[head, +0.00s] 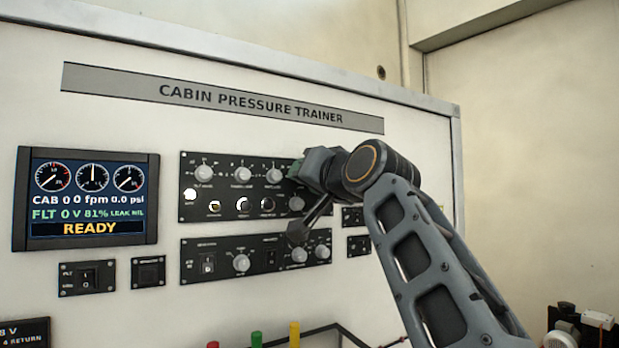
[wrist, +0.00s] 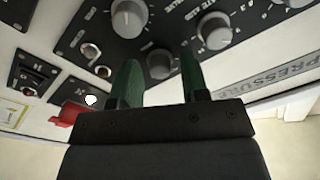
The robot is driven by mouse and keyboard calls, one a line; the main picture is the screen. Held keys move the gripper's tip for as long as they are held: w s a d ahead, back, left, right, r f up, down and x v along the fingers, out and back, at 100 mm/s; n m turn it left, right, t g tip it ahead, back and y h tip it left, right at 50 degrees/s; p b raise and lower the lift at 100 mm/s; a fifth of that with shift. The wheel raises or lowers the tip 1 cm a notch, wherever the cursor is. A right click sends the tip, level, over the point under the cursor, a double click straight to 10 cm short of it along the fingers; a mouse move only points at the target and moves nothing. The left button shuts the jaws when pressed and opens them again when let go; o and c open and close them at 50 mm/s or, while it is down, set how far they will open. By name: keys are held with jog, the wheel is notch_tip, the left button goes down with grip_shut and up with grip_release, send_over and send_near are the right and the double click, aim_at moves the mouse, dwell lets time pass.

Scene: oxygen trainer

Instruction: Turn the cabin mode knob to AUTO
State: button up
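The upper black panel (head: 222,202) carries several grey knobs, and its small labels are too blurred for me to tell which knob is the cabin mode knob. My gripper (head: 296,169) is at this panel's right end, hiding part of it. In the wrist view my gripper (wrist: 161,66) has its two green fingers apart. A grey round knob (wrist: 160,64) shows in the gap between them; I cannot tell whether the fingers touch it. Two more grey knobs (wrist: 129,18) (wrist: 214,28) are beyond the fingertips.
The display (head: 88,200) at left reads READY. A lower black panel (head: 222,262) has more knobs and switches. My forearm crosses in front of the panel's right side. In the wrist view a red part (wrist: 67,114) and small switches (wrist: 28,73) are left of the fingers.

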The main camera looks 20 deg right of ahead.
jog(key=shift+o, duration=0.4)
jog(key=shift+s, duration=0.1)
jog(key=b+v, duration=0.4)
jog(key=v, duration=0.9)
jog(key=shift+s, duration=0.3)
jog(key=shift+d, duration=0.1)
